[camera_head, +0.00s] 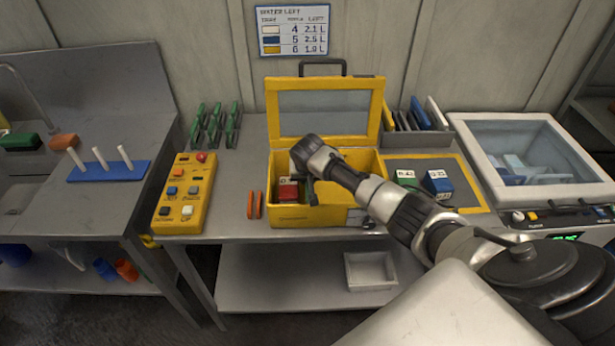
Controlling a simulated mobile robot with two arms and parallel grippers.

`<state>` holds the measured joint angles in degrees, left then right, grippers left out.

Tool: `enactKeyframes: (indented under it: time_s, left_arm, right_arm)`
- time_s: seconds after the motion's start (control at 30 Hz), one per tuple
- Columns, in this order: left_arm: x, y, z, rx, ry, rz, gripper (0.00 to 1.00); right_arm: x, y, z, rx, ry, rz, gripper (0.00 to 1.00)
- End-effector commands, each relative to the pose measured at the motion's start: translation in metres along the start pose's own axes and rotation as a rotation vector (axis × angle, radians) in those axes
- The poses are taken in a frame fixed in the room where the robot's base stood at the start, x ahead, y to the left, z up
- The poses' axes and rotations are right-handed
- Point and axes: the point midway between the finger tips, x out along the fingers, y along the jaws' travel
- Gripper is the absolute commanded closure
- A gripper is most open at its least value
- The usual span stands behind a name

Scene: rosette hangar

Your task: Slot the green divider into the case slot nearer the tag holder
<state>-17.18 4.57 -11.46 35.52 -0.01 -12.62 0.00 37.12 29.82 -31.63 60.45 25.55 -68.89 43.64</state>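The yellow case (322,216) stands open in the middle of the bench, its windowed lid (329,85) raised at the back. A small grey piece (360,217) on the case's front right may be the tag holder. My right gripper (306,188) points down into the left part of the case, beside a red block with a dark green part (288,191). Its fingertips are mostly hidden, and whether it holds anything is unclear. Several green upright pieces (214,126) stand at the back left; I cannot tell whether one is the divider. The case slots are not clearly visible. My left gripper is out of view.
A yellow button box (184,196) and two orange strips (254,205) lie left of the case. A rack with blue and white plates (418,115) stands behind right. Green (406,178) and blue (438,184) blocks sit on a yellow-edged mat. A clear-lidded bin (530,150) is farther right.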

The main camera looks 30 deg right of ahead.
Motion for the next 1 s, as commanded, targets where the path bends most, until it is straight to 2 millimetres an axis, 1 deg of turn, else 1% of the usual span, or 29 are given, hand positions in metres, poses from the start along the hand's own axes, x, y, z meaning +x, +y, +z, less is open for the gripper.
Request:
enactKeyframes:
  time_s: [1.0]
  left_arm:
    - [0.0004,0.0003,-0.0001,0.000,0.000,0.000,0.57]
  right_arm:
    - [0.0051,0.0002,0.0018,0.000,0.001,-0.001,1.00]
